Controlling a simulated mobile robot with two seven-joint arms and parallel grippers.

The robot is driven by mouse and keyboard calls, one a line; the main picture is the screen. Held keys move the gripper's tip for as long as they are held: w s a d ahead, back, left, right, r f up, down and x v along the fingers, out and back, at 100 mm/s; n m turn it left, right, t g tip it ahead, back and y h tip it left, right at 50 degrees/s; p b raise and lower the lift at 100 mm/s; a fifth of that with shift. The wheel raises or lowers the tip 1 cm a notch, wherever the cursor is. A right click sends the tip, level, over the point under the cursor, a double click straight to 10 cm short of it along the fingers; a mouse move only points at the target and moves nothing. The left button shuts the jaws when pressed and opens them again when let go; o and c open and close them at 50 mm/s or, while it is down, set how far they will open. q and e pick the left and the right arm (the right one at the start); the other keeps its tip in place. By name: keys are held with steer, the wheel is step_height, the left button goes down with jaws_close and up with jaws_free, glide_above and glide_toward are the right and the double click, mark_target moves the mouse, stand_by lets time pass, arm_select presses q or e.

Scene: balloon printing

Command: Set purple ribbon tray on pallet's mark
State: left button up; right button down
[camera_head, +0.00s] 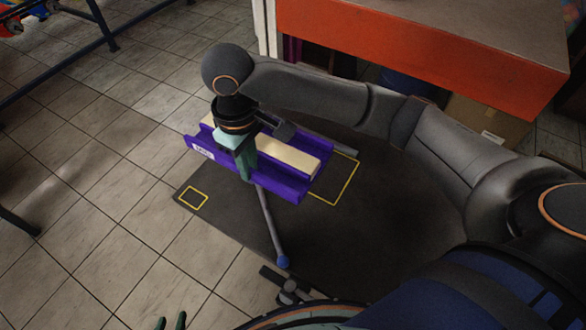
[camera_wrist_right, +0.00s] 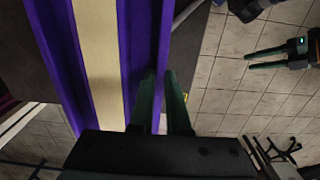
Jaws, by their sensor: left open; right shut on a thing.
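The purple ribbon tray (camera_head: 285,183) is a long channel with a pale cream strip along its middle and a white label on one end. My right gripper (camera_head: 246,168) is shut on its near side wall. In the right wrist view, the green fingers (camera_wrist_right: 160,80) straddle the purple wall (camera_wrist_right: 135,50). The tray is over the dark pallet (camera_head: 370,225) and covers part of a large yellow outlined mark (camera_head: 350,182). Whether it touches the pallet is unclear. My left gripper (camera_head: 172,322) is open and empty at the bottom edge; it also shows in the right wrist view (camera_wrist_right: 265,58).
A small yellow square (camera_head: 192,198) is at the pallet's left corner. A grey bar with a blue end (camera_head: 282,262) lies across the pallet's near part.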

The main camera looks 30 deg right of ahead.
mark_target(291, 144)
steer(key=d, duration=0.1)
steer(key=d+f, duration=0.1)
steer(key=d, duration=0.1)
steer(key=d+f, duration=0.1)
steer(key=d, duration=0.1)
steer(key=shift+w, duration=0.35)
steer(key=d+f, duration=0.2)
steer(key=f, duration=0.1)
steer(key=d+f, duration=0.2)
steer(key=shift+w+b, duration=0.35)
steer(key=shift+b, duration=0.05)
steer(key=f, duration=0.1)
steer(key=d+f, duration=0.1)
steer(key=f, duration=0.1)
steer(key=shift+f, duration=0.2)
steer(key=shift+w+f, duration=0.1)
steer(key=shift+f, duration=0.3)
steer(key=c, duration=0.9)
jaws_free()
step_height(291, 144, up, 12)
steer(key=shift+a+r+p, duration=0.1)
steer(key=shift+p, duration=0.4)
